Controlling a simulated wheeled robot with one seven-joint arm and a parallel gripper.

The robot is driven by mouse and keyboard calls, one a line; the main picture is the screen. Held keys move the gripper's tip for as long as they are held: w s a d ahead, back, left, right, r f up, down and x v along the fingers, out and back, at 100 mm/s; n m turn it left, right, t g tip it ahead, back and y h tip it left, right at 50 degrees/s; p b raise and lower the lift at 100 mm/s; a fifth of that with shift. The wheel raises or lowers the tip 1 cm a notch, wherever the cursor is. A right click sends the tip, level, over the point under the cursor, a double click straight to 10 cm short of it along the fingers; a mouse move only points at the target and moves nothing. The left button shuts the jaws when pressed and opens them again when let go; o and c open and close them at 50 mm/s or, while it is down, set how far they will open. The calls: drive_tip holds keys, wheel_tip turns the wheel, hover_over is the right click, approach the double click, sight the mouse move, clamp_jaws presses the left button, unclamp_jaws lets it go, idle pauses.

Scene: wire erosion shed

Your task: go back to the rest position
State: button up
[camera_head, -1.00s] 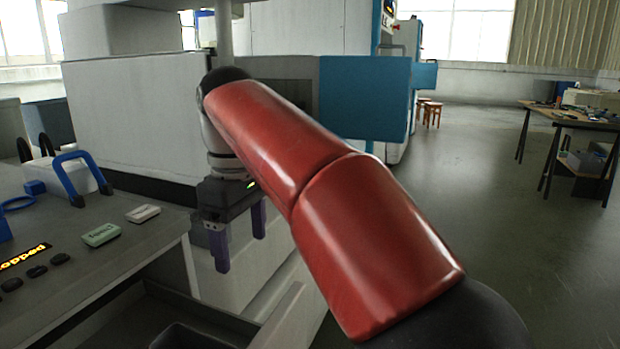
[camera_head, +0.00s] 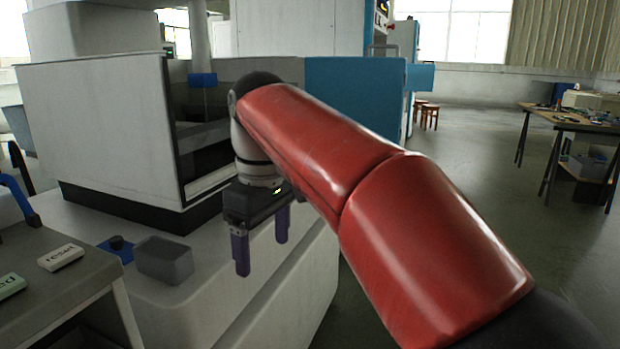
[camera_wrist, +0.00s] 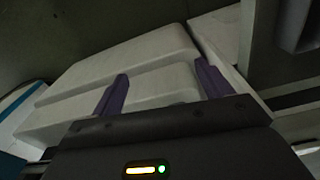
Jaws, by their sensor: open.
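My gripper (camera_head: 262,248) hangs from my red arm in the middle of the head view, its two purple fingers apart and pointing down. Nothing is between the fingers. It is in front of the white machine base, to the right of a small grey bin, and apart from the bin. In the wrist view my gripper (camera_wrist: 165,88) is also open and empty, with pale machine surfaces beyond the fingertips.
A grey bin (camera_head: 165,260) and a blue item (camera_head: 118,248) sit on the white machine ledge. A blue panel (camera_head: 355,97) stands behind my arm. A workbench (camera_head: 575,118) is far right; floor between is clear.

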drive_tip(key=s+d+f+m+t, duration=0.1)
drive_tip(key=s+d+f+m, duration=0.3)
drive_tip(key=d, duration=0.5)
drive_tip(key=s+d+f+m+t, duration=0.2)
drive_tip(key=s+d+f+m, duration=0.2)
drive_tip(key=d, duration=0.5)
drive_tip(key=shift+s+f+y, duration=0.35)
drive_tip(key=shift+s+y, duration=0.05)
drive_tip(key=shift+s, duration=0.1)
drive_tip(key=s+d+f+m, duration=0.1)
drive_tip(key=s+f, duration=0.1)
drive_tip(key=s+d+f+m+t, duration=0.1)
drive_tip(key=s+d+f, duration=0.1)
drive_tip(key=f, duration=0.1)
drive_tip(key=s+d+f+m+t+h, duration=0.1)
drive_tip(key=s+f+m, duration=0.1)
drive_tip(key=f, duration=0.1)
drive_tip(key=shift+d+f, duration=0.15)
drive_tip(key=shift+c, duration=0.4)
